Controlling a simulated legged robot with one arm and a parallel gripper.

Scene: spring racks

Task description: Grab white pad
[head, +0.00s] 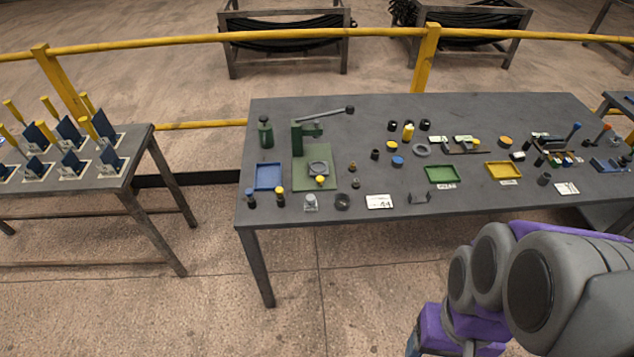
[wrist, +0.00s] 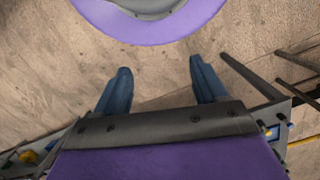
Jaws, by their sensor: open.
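Several small white things lie on the grey worktable (head: 300,111), and I cannot tell for sure which is the white pad. A flat white card (head: 379,201) with dark marks lies at the front edge, and another white card (head: 567,188) lies at the front right. A small white piece (head: 518,156) lies between the trays. My gripper (wrist: 160,82) is open and empty in the wrist view, its two blue fingers apart over bare floor. In the head view my arm is at the lower right, in front of the table, with the fingers mostly out of frame.
A blue tray (head: 269,177), a green press (head: 298,143), a green tray (head: 440,175) and a yellow tray (head: 503,171) stand on the worktable among small parts. A second table (head: 105,180) is at left. A yellow rail (head: 200,39) runs behind. The near floor is clear.

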